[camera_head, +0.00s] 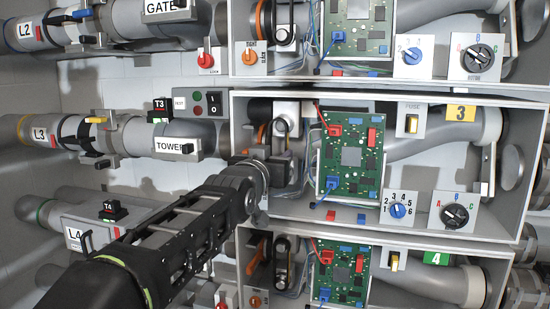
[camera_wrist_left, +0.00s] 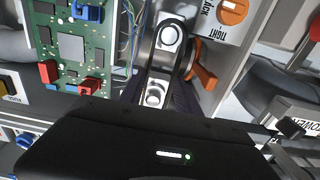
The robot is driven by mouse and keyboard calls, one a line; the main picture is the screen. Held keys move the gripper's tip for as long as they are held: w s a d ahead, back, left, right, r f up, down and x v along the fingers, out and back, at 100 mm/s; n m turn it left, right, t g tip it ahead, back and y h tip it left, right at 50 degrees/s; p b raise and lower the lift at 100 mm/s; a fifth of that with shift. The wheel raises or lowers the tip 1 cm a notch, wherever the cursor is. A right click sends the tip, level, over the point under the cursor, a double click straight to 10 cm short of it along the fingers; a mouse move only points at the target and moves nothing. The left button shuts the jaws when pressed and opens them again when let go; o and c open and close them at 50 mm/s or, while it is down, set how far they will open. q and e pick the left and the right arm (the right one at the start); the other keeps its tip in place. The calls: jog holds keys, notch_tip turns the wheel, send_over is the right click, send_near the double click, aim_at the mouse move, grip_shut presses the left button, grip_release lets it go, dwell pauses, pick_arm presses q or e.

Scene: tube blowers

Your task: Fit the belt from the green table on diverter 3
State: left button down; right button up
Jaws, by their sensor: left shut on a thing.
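Diverter 3 is the middle open grey box (camera_head: 365,214), marked by a yellow "3" plate (camera_head: 460,113). My left gripper (camera_head: 288,166) reaches into its left end, beside the green circuit board (camera_head: 338,178). In the left wrist view, a black belt (camera_wrist_left: 186,58) shows as a loop by the upper silver pulley (camera_wrist_left: 169,38) and lower silver pulley (camera_wrist_left: 155,95). My left gripper is shut on the belt near the lower pulley; its dark fingers partly cover that end. I cannot tell whether the belt is fully seated on both pulleys. The green table and right gripper are not in view.
An orange tight/slack knob (camera_wrist_left: 233,10) and an orange lever (camera_wrist_left: 203,77) sit close beside the belt. Similar open boxes lie above and below, the lower marked by a green "4" plate (camera_head: 437,258). Wires run between board and pulleys.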

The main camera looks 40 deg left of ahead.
pick_arm(q)
jog(key=shift+p+x, duration=0.6)
jog(key=shift+x, duration=0.5)
jog(key=shift+b, duration=0.35)
dwell(1.0)
jog(key=shift+w+a, duration=0.15)
jog(key=shift+w, duration=0.25)
dwell(0.5)
dwell(1.1)
jog(key=shift+w, duration=0.15)
jog(key=c, duration=0.8)
grip_release()
jog(key=shift+o, duration=0.2)
